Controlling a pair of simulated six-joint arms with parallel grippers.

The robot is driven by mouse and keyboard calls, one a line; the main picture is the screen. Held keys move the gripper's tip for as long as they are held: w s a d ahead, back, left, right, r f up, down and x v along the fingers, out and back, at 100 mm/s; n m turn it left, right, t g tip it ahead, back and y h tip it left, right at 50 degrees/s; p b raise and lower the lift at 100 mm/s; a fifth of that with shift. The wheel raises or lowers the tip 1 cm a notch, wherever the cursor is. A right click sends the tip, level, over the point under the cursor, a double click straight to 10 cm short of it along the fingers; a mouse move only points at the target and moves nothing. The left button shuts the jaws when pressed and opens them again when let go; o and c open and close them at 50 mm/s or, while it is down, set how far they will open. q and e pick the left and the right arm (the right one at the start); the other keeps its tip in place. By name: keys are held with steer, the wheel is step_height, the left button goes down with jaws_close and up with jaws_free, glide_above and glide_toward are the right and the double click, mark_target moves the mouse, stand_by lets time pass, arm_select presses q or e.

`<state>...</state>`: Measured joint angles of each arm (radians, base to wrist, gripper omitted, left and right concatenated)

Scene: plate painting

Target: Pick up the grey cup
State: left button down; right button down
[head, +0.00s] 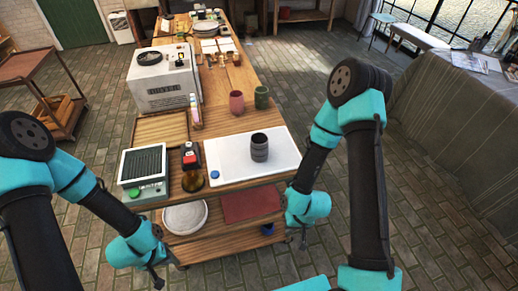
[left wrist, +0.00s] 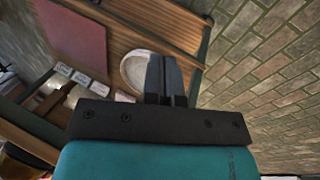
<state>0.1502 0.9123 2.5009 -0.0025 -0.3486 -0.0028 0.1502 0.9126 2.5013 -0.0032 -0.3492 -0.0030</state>
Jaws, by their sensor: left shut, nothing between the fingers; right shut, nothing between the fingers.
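The grey cup (head: 259,147) stands upright on the white board (head: 225,160) at the near right of the wooden table. Both grippers are apart from it. My left gripper (head: 157,279) hangs low in front of the table, left of the cup. In the left wrist view its fingers (left wrist: 163,78) are together with nothing between them. My right gripper (head: 304,240) hangs low beside the table's right corner, below the cup's level. It looks small in the head view and is shut and empty.
A pink vase (head: 236,103) and a green cup (head: 262,97) stand behind the board. A red-and-black item (head: 190,155), an amber jar (head: 192,180) and a green-buttoned device (head: 144,172) stand left of it. The lower shelf holds a white bowl (head: 186,217) and a red mat (head: 250,205).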

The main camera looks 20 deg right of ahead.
arm_select(q)
jaws_free()
stand_by(0.9)
steer(key=shift+w, duration=0.1)
